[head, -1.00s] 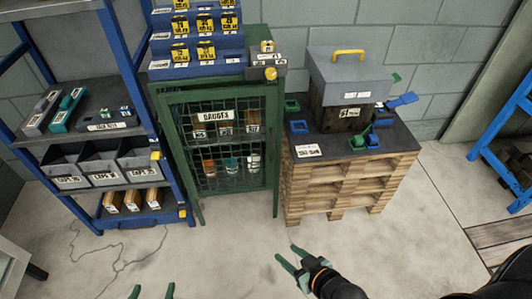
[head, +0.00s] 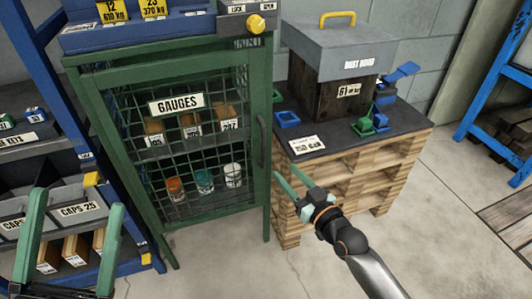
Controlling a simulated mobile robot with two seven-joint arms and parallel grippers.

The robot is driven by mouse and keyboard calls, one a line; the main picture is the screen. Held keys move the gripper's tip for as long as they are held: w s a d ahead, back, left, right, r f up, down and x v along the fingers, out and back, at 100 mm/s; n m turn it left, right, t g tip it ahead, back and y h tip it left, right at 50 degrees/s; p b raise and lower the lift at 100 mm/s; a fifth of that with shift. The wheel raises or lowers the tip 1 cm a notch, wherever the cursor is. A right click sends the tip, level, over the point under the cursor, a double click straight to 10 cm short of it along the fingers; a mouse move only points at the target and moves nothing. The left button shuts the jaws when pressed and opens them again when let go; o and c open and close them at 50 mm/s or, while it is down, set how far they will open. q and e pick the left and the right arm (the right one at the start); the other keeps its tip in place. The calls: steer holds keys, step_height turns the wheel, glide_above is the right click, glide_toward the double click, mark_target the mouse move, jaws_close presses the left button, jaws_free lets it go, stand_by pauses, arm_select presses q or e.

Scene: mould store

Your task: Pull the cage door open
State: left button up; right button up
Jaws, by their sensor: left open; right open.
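The green cage door (head: 188,72) stands in the middle left of the head view and looks shut. It has wire mesh and a "GAUGES" label (head: 175,104). Its dark upright handle (head: 262,142) is on the door's right edge. Behind the mesh are boxes on an upper shelf and several small jars (head: 204,181) below. My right gripper (head: 289,178) is open and empty, just right of and below the handle, apart from it as far as I can tell. My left gripper (head: 70,240) is open at the lower left, in front of the blue shelf's bins.
A pallet stack (head: 365,180) with a grey-lidded dust hood (head: 340,48) stands close to the cage's right. A blue shelf rack (head: 55,60) with bins stands at the left. Bare floor (head: 230,270) lies in front of the cage.

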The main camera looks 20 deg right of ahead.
mark_target(264, 148)
steer(key=b+x, duration=0.4)
steer(key=x, duration=0.8)
steer(key=shift+w, duration=0.3)
steer(key=shift+c, duration=0.2)
jaws_close()
stand_by(0.9)
